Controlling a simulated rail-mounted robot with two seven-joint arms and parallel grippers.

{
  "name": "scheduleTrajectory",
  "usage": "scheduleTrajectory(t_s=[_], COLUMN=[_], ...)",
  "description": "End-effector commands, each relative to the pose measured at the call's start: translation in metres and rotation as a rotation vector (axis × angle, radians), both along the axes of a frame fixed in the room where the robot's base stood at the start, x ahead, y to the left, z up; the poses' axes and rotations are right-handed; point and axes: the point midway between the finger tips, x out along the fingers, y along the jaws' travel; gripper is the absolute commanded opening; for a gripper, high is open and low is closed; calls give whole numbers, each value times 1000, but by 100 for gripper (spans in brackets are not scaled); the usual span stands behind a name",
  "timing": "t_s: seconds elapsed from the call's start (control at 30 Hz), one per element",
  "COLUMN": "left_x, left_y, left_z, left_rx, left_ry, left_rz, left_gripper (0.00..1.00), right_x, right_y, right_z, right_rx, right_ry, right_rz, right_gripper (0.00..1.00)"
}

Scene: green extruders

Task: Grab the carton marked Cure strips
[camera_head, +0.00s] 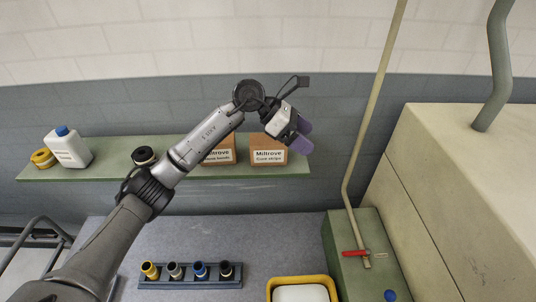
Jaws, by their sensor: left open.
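The brown carton marked "Miltrove Cure strips" (268,157) stands at the right end of the green wall shelf, its white label facing out. My left gripper (305,135), with purple fingers, is open and in front of the carton's upper right part. It covers some of the carton's top right corner. I cannot tell whether the fingers touch it. My right gripper is not in view.
A similar Miltrove carton (225,156) stands just left, partly behind my left arm. The shelf (110,158) also holds a black roll (144,155), a white bottle (69,149) and a yellow roll (43,158). A beige pipe (370,100) rises right of my gripper.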

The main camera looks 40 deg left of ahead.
Motion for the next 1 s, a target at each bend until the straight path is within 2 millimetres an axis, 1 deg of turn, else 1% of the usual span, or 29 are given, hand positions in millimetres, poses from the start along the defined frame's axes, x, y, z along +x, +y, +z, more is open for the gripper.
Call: scheduleTrajectory(t_s=[0.03, 0.1, 0.2, 0.3, 0.4, 0.47, 0.57, 0.8, 1.0], left_x=[2, 0, -7, -15, -22, -24, -23, -13, -7], left_y=[27, 60, 100, 129, 147, 153, 155, 143, 136], left_z=[6, 14, 26, 36, 43, 43, 34, -3, -24], left_rx=[109, 241, 382, 476, 530, 549, 564, 565, 564], left_ry=[9, 42, 95, 145, 182, 198, 212, 213, 211], left_rz=[16, 35, 66, 93, 111, 117, 122, 121, 120], left_gripper=[92, 92, 92, 92, 92, 92, 92, 92, 92], right_x=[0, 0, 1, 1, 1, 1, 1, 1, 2], right_y=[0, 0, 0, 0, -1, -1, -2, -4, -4], right_z=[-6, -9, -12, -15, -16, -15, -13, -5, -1], right_rx=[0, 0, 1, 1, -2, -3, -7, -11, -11], right_ry=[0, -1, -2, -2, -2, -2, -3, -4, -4], right_rz=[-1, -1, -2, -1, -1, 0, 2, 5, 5], right_gripper=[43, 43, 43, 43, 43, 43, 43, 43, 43])
